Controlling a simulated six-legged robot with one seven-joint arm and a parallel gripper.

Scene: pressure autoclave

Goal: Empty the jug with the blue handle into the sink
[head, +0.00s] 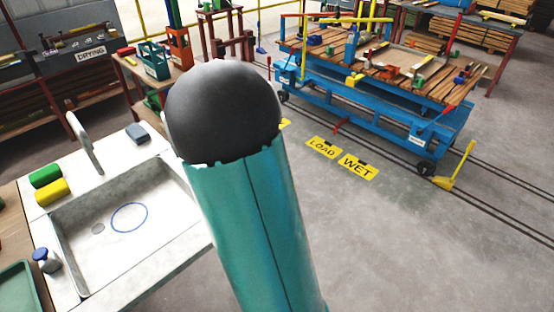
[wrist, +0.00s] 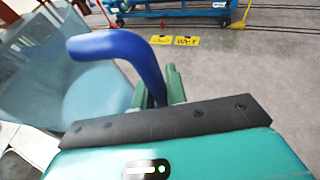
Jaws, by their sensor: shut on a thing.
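The blue handle (wrist: 125,50) of the jug runs between my gripper's green fingers (wrist: 160,92) in the wrist view, and my gripper is shut on it. The jug's pale blue-grey body (wrist: 85,90) is on the left of that view; its contents cannot be made out. In the head view, the sink (head: 160,220) is a pale basin at the left, with a round drain and a blue ring on its floor. My arm fills the middle of the head view, and the jug and gripper do not show there.
A green roll (head: 45,176), a yellow roll (head: 52,193) and a grey block (head: 138,134) lie around the sink. A blue-capped bottle (head: 46,260) stands at its left edge. A blue cart (head: 370,95) stands on rails at the back.

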